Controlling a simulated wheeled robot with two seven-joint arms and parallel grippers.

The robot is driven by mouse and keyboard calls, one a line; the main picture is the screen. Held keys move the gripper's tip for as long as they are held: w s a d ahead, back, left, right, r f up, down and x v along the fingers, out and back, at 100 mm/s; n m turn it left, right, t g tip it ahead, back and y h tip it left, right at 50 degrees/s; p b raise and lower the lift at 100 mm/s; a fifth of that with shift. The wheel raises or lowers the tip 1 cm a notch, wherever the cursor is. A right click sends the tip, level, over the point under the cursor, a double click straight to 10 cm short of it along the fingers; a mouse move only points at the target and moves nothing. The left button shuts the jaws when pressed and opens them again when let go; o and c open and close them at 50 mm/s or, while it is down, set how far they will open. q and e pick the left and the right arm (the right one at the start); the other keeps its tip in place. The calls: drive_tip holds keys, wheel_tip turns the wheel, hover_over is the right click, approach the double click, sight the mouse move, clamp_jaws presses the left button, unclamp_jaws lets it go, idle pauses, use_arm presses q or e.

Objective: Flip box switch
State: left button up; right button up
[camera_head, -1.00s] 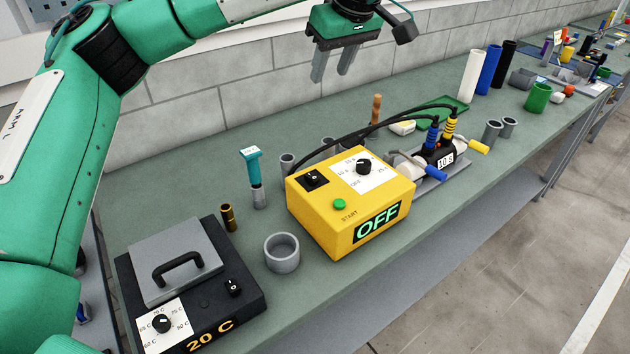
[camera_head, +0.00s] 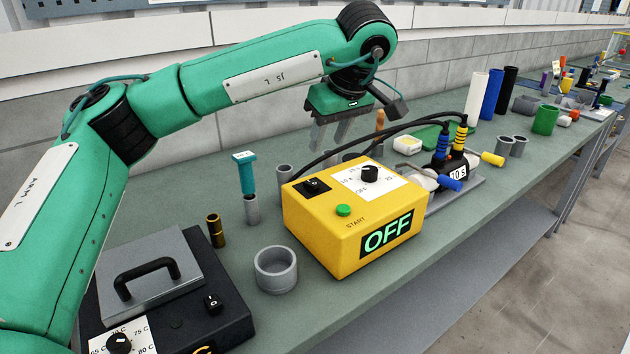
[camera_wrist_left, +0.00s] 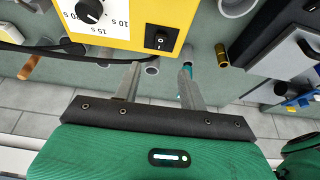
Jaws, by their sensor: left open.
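The yellow box (camera_head: 355,258) stands on the bench in the head view, its display reading OFF. A black rocker switch (camera_head: 314,186) sits on its top, at the left back; it also shows in the left wrist view (camera_wrist_left: 161,38). A black dial (camera_head: 369,173) and a green START button (camera_head: 343,210) are on the same top. My left gripper (camera_head: 328,143) is open and empty behind the box, fingers pointing down. In the left wrist view its fingertips (camera_wrist_left: 159,70) are apart from the switch. My right gripper is not in view.
A dark heater box (camera_head: 225,320) with a handled lid and a small switch (camera_head: 213,303) stands at front left. A grey cup (camera_head: 276,270), a brass tube (camera_head: 215,231) and a teal-topped tool (camera_head: 246,175) stand between. Black cables run right from the yellow box to a plug unit (camera_head: 455,172).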

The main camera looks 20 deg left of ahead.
sight(313, 183)
use_arm(q)
drive_tip(key=x, duration=1.2)
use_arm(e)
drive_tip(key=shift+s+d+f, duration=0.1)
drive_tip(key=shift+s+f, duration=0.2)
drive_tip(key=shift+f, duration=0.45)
